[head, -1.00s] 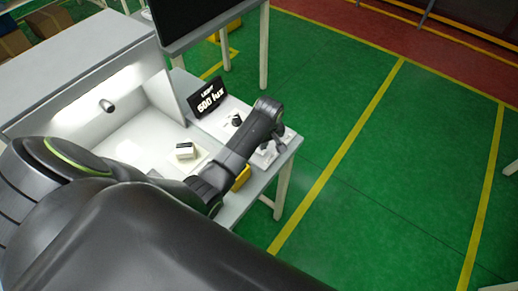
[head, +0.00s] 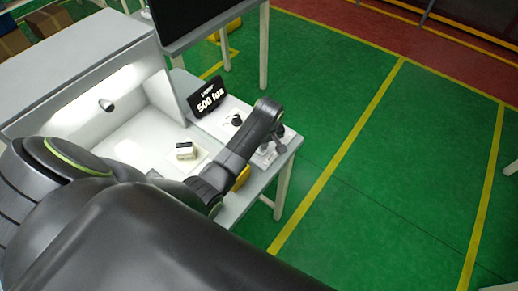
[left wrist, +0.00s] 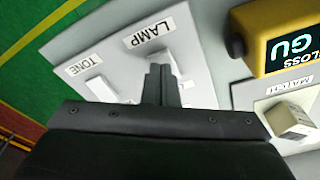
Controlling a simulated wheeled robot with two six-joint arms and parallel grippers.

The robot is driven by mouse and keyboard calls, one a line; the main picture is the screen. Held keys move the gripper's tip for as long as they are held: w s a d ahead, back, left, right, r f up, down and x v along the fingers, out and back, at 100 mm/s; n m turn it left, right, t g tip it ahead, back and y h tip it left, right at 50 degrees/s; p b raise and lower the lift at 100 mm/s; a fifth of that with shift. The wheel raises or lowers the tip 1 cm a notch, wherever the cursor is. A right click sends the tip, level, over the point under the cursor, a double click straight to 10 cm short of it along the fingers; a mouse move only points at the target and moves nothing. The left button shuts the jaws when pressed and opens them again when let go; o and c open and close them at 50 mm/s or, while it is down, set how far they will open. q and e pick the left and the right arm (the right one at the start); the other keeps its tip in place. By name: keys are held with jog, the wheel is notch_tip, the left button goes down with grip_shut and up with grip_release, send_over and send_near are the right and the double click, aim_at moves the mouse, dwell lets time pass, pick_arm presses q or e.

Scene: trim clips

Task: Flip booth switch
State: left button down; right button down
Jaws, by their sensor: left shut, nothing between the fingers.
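The booth (head: 110,128) is lit inside, and its black display (head: 208,97) reads 500 lux. The white switch panel (left wrist: 120,50) carries a LAMP label (left wrist: 150,32) and a TONE label (left wrist: 84,63). A white LAMP switch (left wrist: 170,62) shows partly, with my fingers covering much of it. A white TONE switch (left wrist: 100,89) stands to its left. My left gripper (left wrist: 160,72) is shut and empty, its tips at the LAMP switch; contact cannot be told. In the head view the left gripper (head: 279,143) is over the table's right end. My right gripper is not in view.
A yellow gloss meter (left wrist: 285,38) and a white block (left wrist: 288,120) by the MATCH label lie to the right in the wrist view. A black knob (head: 237,119) stands near the display. Green floor (head: 350,215) is open beyond the table.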

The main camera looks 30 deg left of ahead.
pick_arm(q)
jog(key=shift+f, duration=0.5)
notch_tip(320, 180, up, 3)
jog(key=shift+f+p, duration=0.2)
jog(key=shift+p, duration=0.75)
jog(key=shift+r, duration=2.2)
